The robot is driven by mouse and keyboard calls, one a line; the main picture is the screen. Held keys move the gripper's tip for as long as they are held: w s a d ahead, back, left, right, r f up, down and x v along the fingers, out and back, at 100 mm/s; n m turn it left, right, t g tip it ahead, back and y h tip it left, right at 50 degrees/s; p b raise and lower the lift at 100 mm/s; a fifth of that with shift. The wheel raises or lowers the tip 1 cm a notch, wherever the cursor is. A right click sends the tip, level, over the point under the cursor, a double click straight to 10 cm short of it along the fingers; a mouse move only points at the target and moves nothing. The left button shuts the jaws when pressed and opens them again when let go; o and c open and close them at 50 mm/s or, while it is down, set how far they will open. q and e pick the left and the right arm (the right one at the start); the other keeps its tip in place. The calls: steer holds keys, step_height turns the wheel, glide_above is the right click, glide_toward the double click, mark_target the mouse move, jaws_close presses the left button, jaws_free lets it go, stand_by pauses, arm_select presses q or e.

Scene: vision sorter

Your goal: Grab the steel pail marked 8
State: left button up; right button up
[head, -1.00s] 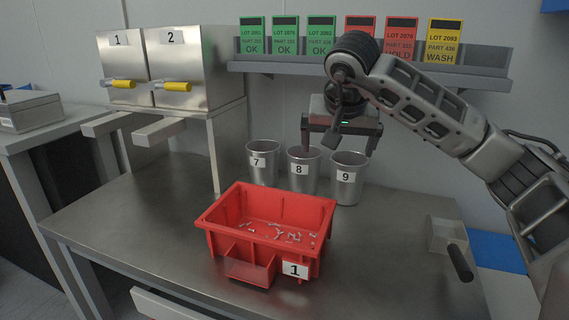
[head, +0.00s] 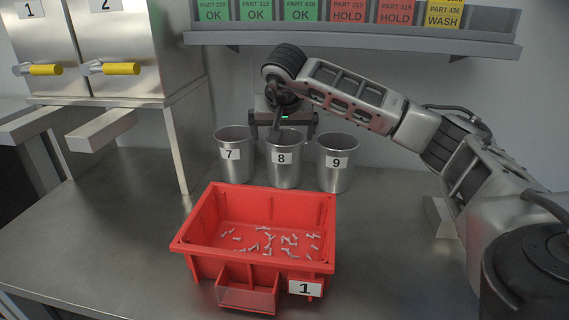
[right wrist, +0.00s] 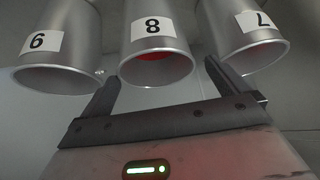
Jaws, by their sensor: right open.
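The steel pail marked 8 (head: 284,172) stands upright on the bench between two like pails. My right gripper (head: 283,127) is open at its rim, with one finger toward each side of the mouth. In the right wrist view pail 8 (right wrist: 155,48) appears upside down, its mouth toward my right gripper (right wrist: 160,72). One finger shows in the gap beside pail 9, the other in the gap beside pail 7. I cannot tell whether the fingertips are below the rim. A red patch shows inside the mouth; I cannot tell what it is. My left gripper is out of view.
Pail 7 (head: 234,158) and pail 9 (head: 336,165) stand close on either side. A red bin marked 1 (head: 205,262) with small pale pieces stands in front. A shelf (head: 350,39) with lot cards runs above. Two dispensers (head: 112,45) stand at the left.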

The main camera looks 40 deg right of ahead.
steer(key=x, duration=0.5)
steer(key=shift+s+d+f, duration=0.15)
steer(key=shift+s+f, duration=0.1)
steer(key=shift+f, duration=0.2)
steer(key=shift+c, duration=0.3)
steer(key=c, duration=0.9)
